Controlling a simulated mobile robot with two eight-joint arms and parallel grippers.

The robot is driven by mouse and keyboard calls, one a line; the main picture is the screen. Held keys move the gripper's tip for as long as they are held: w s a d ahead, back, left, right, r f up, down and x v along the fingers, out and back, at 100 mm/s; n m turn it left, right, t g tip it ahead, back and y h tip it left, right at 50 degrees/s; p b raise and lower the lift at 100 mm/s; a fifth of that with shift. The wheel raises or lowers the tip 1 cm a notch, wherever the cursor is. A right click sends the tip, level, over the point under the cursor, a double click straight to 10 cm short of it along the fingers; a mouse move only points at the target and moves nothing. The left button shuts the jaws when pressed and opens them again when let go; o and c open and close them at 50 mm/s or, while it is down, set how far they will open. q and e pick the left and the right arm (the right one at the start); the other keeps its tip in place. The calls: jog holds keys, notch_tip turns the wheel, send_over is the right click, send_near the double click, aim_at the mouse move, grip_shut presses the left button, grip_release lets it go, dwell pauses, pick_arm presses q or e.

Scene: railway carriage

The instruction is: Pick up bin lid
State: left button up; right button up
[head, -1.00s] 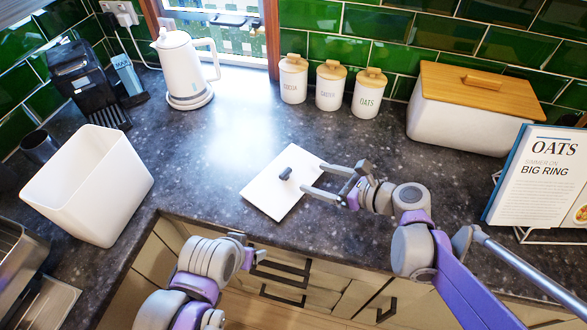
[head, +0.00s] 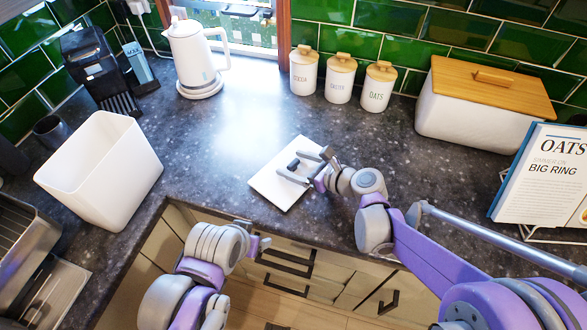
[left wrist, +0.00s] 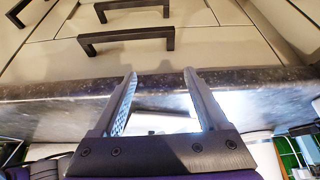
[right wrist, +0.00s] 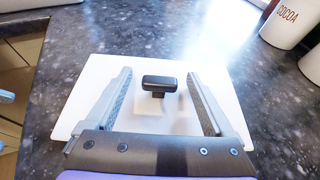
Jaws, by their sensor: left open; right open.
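The bin lid (head: 272,192) is a flat white square with a dark handle on top, lying on the dark counter near its front edge. In the right wrist view the lid (right wrist: 95,95) fills the middle, and its handle (right wrist: 159,83) stands between and beyond the fingertips. My right gripper (head: 301,167) is open over the lid, with its fingers around the handle's near side and not closed on it. My left gripper (left wrist: 160,75) is open and empty by the counter's front edge, away from the lid. The open white bin (head: 110,180) stands upright on the counter at left.
A white kettle (head: 197,60), several lidded canisters (head: 339,80), a bread box (head: 470,120) and a cookbook on a stand (head: 540,170) stand along the back and right. A black coffee machine (head: 95,70) is at back left. The counter behind the lid is clear.

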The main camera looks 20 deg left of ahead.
grip_shut()
dwell(0.3)
jog(key=shift+r, duration=0.1)
